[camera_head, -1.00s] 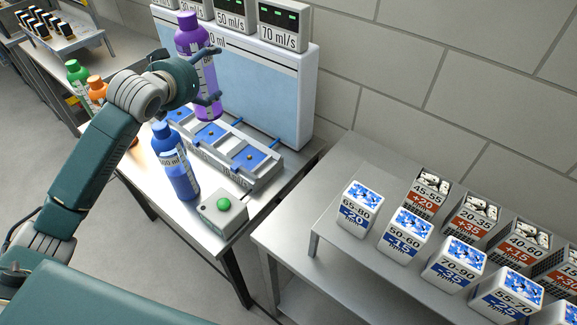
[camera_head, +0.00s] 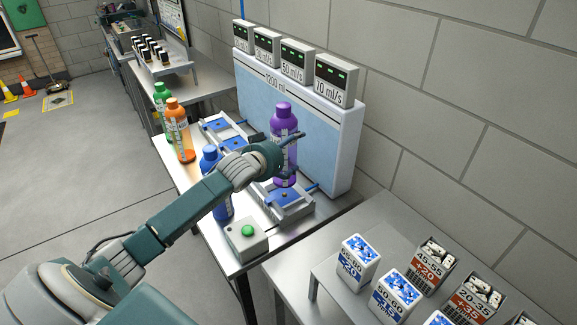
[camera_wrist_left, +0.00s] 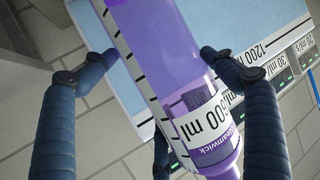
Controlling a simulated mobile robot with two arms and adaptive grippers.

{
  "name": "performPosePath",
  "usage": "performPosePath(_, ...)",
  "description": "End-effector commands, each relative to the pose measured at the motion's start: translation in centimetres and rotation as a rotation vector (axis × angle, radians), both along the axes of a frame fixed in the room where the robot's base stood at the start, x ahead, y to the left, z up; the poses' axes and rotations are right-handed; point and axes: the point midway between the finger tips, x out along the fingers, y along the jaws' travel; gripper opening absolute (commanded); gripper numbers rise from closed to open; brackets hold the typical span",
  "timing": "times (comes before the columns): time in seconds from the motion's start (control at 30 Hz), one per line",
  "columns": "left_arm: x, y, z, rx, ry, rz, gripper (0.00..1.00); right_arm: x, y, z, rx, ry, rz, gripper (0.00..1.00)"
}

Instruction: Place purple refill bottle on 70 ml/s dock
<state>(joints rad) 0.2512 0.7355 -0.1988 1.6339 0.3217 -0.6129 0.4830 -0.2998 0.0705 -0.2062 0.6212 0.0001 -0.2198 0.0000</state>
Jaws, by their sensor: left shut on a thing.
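The purple refill bottle (camera_head: 284,140) is upright in my left gripper (camera_head: 288,160), over the dock at the near right end of the row. In the left wrist view the fingers press on both sides of the bottle (camera_wrist_left: 165,70), whose label is partly readable. The 70 ml/s display (camera_head: 334,80) is at the right end of the display row. The dock below, with a blue pad (camera_head: 284,197), is partly hidden by the gripper and bottle. I cannot tell whether the bottle's base touches it. My right gripper is not in view.
A blue bottle (camera_head: 221,205) stands beside my left forearm. Orange (camera_head: 180,130) and green (camera_head: 162,100) bottles stand farther back. A box with a green button (camera_head: 247,232) is at the table's front. The 1200 ml tank (camera_head: 340,150) stands behind the docks. Labelled boxes (camera_head: 357,262) stand at right.

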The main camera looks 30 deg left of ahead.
Motion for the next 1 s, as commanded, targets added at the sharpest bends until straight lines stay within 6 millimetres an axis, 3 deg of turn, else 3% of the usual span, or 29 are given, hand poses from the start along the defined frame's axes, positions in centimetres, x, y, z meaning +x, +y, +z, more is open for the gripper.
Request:
performPosePath(0.2,0.0,0.0,-2.4,0.001,-0.002,0.0,0.54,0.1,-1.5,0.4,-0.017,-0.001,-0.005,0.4)
performPosePath(0.5,0.0,0.0,-6.4,0.0,-0.001,0.0,0.54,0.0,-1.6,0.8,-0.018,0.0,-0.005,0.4)
performPosePath(0.93,0.0,0.0,-7.1,0.001,-0.002,0.0,0.54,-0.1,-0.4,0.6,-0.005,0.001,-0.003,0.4)
performPosePath(0.97,0.0,0.0,-7.2,0.001,-0.001,0.0,0.89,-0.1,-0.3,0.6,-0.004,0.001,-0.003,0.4)
performPosePath(1.0,0.0,0.0,-7.1,0.001,-0.001,0.0,0.97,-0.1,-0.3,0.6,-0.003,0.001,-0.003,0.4)
